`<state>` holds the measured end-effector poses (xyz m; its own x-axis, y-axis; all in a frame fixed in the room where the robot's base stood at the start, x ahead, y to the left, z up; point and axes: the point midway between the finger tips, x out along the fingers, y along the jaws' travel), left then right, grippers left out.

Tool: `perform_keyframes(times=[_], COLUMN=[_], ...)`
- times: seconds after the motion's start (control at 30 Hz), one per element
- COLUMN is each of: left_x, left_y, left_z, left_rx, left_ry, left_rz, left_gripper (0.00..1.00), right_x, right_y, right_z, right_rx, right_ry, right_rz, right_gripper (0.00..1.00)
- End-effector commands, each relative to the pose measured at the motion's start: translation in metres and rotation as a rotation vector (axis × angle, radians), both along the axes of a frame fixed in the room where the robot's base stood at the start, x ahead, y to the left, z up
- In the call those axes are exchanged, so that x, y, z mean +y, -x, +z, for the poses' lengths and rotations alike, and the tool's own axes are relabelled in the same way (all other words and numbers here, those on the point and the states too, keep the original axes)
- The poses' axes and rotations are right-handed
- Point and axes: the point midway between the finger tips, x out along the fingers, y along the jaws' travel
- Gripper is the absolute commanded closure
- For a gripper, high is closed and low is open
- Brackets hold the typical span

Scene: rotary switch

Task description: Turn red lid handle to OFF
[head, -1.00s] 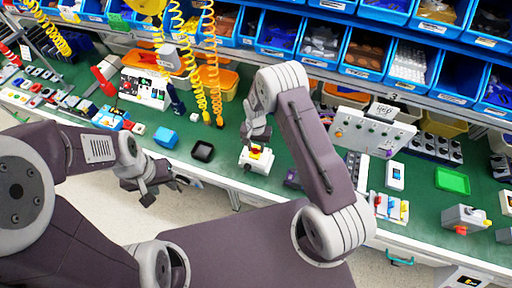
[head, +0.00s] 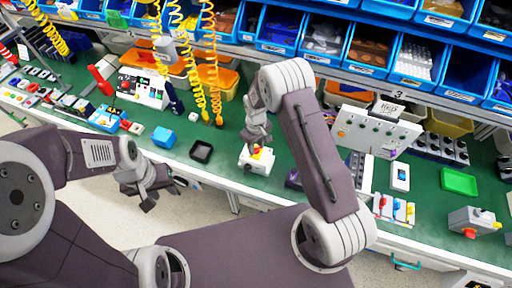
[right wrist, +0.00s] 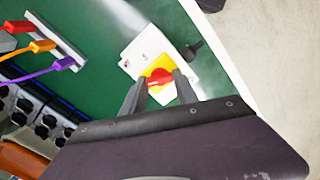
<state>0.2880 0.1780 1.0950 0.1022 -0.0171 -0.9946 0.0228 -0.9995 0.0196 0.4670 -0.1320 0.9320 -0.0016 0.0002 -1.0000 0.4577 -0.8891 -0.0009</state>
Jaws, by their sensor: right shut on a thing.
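The rotary switch is a white box (head: 257,161) with a yellow plate and a red handle, near the front edge of the green bench. In the right wrist view the red handle (right wrist: 160,77) sits on the yellow plate (right wrist: 158,88). My right gripper (head: 258,146) is directly over the switch, and in the wrist view its two fingers (right wrist: 160,88) are on either side of the red handle, shut on it. The fingers partly hide the plate and its markings. My left gripper (head: 150,193) hangs in front of the bench, away from the switch, its fingers apart and empty.
A white control panel (head: 376,131) and a green tray (head: 459,181) are to the right. Blue bins (head: 277,31) line the back. Coiled yellow hoses (head: 208,60) hang over the bench.

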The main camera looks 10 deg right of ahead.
Motion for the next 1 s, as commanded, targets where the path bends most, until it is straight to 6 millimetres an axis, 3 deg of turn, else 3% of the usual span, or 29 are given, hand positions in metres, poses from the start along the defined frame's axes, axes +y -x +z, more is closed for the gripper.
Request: perform_keyframes(times=[0.5, 1.0], left_x=[0.0000, 0.0000], left_y=[0.0000, 0.0000], left_z=[-0.0099, -0.0118], left_rx=[0.000, 0.000], left_ry=[0.000, 0.000], left_rz=[0.000, 0.000], left_gripper=[0.64, 0.64], right_x=[-0.0005, -0.0007], right_y=[-0.0003, -0.0004], right_z=[0.0004, 0.0010], right_rx=[-0.001, -0.001], right_ry=[0.000, 0.000], right_rz=[0.392, 0.516], right_gripper=[1.00, 1.00])
